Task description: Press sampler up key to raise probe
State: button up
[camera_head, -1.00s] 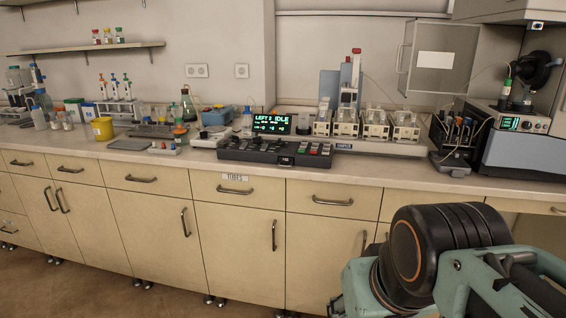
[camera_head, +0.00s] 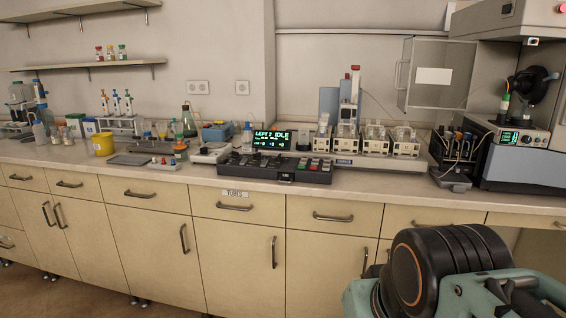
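The sampler's black key panel (camera_head: 275,167) lies on the counter at its front edge, with rows of small keys, some green, red and white on its right half. I cannot read which key is the up key. Behind it a display (camera_head: 271,139) glows green and seems to read "LEFT 2 IDLE". The sampler (camera_head: 370,160) stands right of the display with several pale rack blocks. Its upright probe column (camera_head: 349,110) has a red top and stands near the left racks. My arm shows at the lower right, well in front of the counter; my gripper is out of view.
A spectrometer (camera_head: 520,155) stands at the right end. A clear door panel (camera_head: 432,75) hangs open above the sampler. Left of the key panel are a small grey device (camera_head: 211,152), a yellow cup (camera_head: 103,144) and bottles. The floor before the cabinets is clear.

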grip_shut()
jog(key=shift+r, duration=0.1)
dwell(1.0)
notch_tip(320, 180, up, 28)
jog(key=p, duration=2.7)
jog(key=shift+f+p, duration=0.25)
jog(key=shift+p, duration=0.1)
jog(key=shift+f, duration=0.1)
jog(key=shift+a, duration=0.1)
